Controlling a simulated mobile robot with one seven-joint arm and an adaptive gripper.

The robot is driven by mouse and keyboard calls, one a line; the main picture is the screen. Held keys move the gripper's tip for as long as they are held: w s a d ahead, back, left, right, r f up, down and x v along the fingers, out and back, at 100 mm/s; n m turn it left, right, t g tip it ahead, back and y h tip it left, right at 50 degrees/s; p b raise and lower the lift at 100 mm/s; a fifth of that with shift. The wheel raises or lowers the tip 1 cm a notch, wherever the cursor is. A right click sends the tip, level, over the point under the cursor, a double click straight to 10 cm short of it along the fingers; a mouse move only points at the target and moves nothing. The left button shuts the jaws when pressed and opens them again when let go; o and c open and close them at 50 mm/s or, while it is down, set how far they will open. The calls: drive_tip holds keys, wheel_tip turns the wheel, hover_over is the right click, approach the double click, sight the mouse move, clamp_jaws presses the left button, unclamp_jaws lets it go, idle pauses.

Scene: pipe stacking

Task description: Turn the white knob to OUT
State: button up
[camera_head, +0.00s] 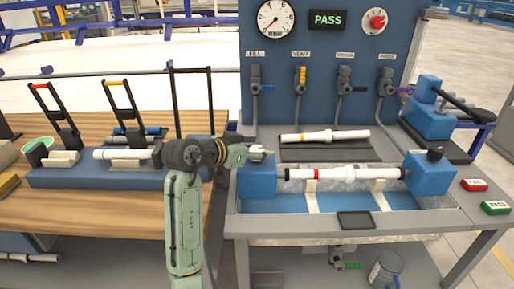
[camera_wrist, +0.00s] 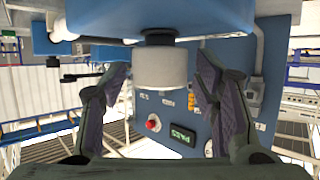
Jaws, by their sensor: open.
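The white knob (camera_wrist: 160,69) is a pale cylinder on a black collar under a blue block, seen in the wrist view. My gripper (camera_head: 248,153) is open, with one finger on each side of the knob and a visible gap to it on both sides. In the head view my gripper is at the left blue block (camera_head: 257,182) of the test bench, and the knob cannot be made out clearly there. No OUT marking is readable in either view.
A white pipe with a red band (camera_head: 335,174) lies between the left block and the right blue block (camera_head: 430,175). Another pipe (camera_head: 325,137) lies on a dark mat behind. The upright panel (camera_head: 330,105) carries a gauge, PASS display, red knob and several valves. A wooden table (camera_head: 100,215) is at left.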

drive_tip(key=shift+c, duration=0.2)
drive_tip(key=c, duration=1.1)
